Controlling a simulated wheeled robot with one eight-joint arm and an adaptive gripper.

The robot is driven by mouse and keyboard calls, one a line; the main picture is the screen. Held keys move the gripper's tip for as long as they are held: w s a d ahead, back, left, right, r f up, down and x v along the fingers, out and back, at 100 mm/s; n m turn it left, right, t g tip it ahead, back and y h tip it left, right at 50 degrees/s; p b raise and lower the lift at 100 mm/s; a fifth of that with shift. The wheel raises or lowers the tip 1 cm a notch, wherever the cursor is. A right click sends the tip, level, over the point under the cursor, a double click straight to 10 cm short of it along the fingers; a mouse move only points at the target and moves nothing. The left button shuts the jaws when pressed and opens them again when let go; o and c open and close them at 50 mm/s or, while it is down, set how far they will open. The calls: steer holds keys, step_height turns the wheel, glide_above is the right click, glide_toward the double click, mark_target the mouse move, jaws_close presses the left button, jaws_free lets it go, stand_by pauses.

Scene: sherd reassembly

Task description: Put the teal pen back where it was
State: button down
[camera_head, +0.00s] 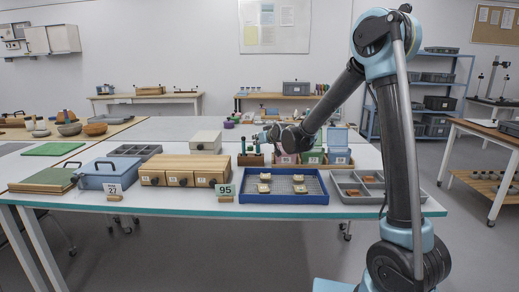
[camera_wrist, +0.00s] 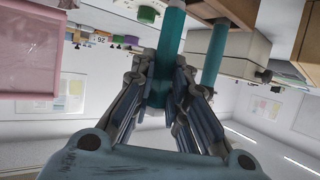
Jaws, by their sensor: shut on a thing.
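My gripper (camera_wrist: 162,88) is shut on a teal pen (camera_wrist: 171,36) in the wrist view. The held pen is hard to make out there.
A blue tray (camera_head: 283,197) with several pale sherds lies in front of the holder. A grey compartment tray (camera_head: 350,198) is to its right, a wooden drawer box (camera_head: 180,169) to its left. Pink, green and blue boxes stand under my forearm; the pink box (camera_wrist: 32,50) is close in the wrist view.

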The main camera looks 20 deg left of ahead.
mark_target(259, 146)
step_height(259, 146, down, 3)
steer(key=shift+f, duration=0.15)
steer(key=c, duration=1.6)
jaws_free()
steer(key=shift+o, duration=0.2)
steer(key=v, duration=1.2)
